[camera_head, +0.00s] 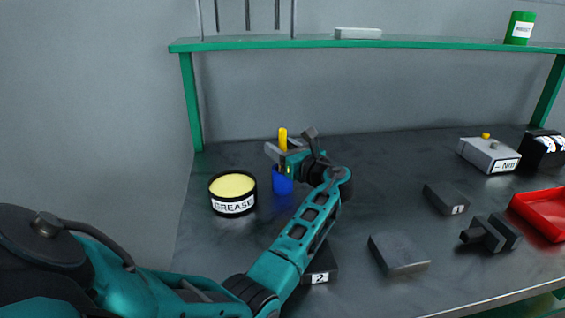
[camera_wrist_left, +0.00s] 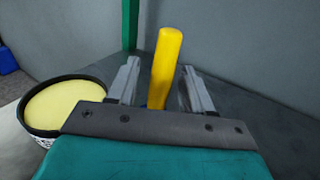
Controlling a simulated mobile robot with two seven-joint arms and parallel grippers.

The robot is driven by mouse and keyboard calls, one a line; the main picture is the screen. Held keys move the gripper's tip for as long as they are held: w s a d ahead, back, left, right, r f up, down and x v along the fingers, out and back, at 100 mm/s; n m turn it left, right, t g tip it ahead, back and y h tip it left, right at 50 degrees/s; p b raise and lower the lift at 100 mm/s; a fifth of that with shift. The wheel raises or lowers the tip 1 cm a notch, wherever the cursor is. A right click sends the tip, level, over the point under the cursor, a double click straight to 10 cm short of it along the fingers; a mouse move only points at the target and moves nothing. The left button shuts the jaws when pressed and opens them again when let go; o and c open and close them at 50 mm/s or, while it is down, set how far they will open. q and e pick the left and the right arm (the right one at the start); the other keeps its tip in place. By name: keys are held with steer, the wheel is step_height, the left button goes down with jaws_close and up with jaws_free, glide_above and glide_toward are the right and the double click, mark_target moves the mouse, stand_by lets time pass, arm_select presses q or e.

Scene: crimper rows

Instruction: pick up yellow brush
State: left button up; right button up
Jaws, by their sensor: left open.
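The yellow brush (camera_head: 283,138) stands upright in a blue cup (camera_head: 281,182) on the dark workbench, and only its upper part shows. In the left wrist view the yellow handle (camera_wrist_left: 165,66) rises between the two grey fingers, with a gap on each side. My left gripper (camera_head: 274,149) is open around or just in front of the handle; exact contact cannot be told. The gripper hides part of the brush and cup. My right gripper is not in view.
A grease tub (camera_head: 233,193) stands left of the cup, and shows in the left wrist view (camera_wrist_left: 62,102). A block marked 2 (camera_head: 320,268) lies beneath my arm. Grey blocks and a red tray (camera_head: 541,212) lie right. A green shelf (camera_head: 400,42) spans the back.

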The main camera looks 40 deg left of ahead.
arm_select(q)
jaws_close()
stand_by(0.3)
